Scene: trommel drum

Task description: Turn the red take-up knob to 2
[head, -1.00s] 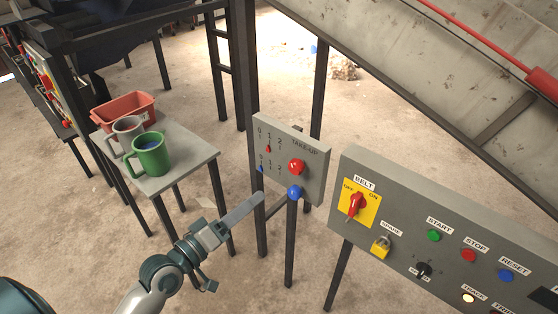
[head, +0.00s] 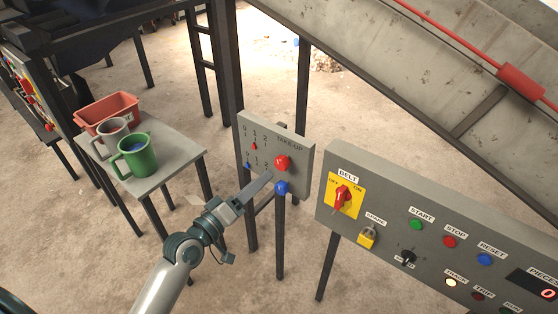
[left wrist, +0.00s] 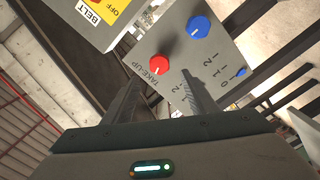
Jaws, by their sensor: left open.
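The red take-up knob (head: 282,162) is on the grey TAKE-UP panel (head: 303,151), above a blue knob (head: 282,188). The upper 0-1-2 scale has a red marker (head: 254,146) near 1. The lower scale has a blue marker (head: 248,165) near 0. My left gripper (head: 264,183) is open and empty, its tip close to the panel, left of and below the red knob. In the left wrist view the red knob (left wrist: 158,66) appears between the spread fingers (left wrist: 160,80), with no clear contact. The blue knob (left wrist: 199,27) lies beyond. My right gripper is not in view.
A larger control panel (head: 420,262) with the BELT switch (head: 342,199), padlock and buttons stands close at the right. A side table (head: 180,166) at left holds a green mug (head: 137,155), a grey mug and a red bin (head: 108,110). Dark posts stand behind the TAKE-UP panel.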

